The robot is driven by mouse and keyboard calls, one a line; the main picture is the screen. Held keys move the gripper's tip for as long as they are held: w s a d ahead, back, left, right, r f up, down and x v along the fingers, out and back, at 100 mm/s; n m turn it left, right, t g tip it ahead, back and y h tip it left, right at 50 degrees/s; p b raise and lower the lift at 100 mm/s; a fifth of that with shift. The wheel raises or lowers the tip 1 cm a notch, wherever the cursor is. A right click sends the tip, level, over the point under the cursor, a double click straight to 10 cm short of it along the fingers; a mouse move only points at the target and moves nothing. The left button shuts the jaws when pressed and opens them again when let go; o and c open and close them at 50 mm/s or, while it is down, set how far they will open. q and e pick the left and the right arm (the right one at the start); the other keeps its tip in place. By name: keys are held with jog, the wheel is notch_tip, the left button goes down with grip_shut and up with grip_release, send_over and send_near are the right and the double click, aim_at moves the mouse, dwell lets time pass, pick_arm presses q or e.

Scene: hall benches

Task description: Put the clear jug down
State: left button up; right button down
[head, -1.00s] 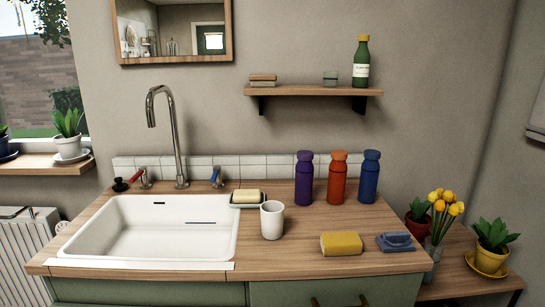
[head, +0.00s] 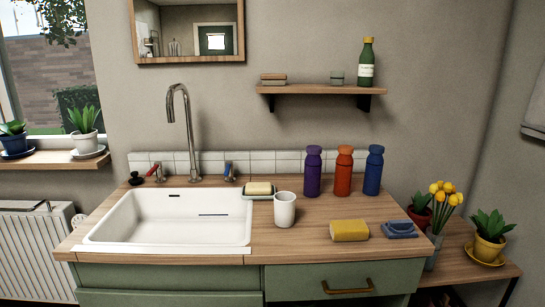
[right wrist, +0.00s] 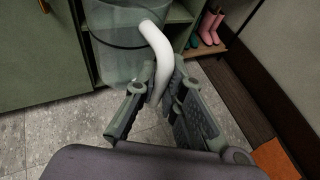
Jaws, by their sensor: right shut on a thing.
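The clear jug (right wrist: 118,60) is in the right wrist view, see-through with a pale curved handle (right wrist: 157,45). My right gripper (right wrist: 157,84) is shut on the handle, with a finger on each side of it. The jug hangs beyond the fingers, in front of a green cabinet; its top is cut off by the picture edge. I cannot tell how far its base is above the floor. Neither gripper nor the jug shows in the head view.
The wooden counter (head: 330,245) has a white sink (head: 160,222), a white cup (head: 285,209), a yellow sponge (head: 349,230), a blue brush (head: 399,229) and three bottles (head: 343,171). Its front middle is bare. Boots (right wrist: 207,27) stand on the right in the wrist view.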

jog(key=w+d+r+n+y, duration=0.2)
jog(key=w+d+r, duration=0.2)
jog(key=r, duration=0.7)
jog(key=w+d+r+n+t+y, duration=0.1)
jog(key=w+d+r, duration=0.3)
jog(key=w+r, duration=0.4)
jog(key=w+d+r+n+y, duration=0.2)
jog(key=w+r, duration=0.4)
jog(key=r, duration=0.9)
jog(key=shift+d+r+n+t+y, duration=0.35)
jog(key=shift+d+y, duration=0.25)
jog(key=shift+d, duration=0.45)
jog(key=shift+f, duration=0.15)
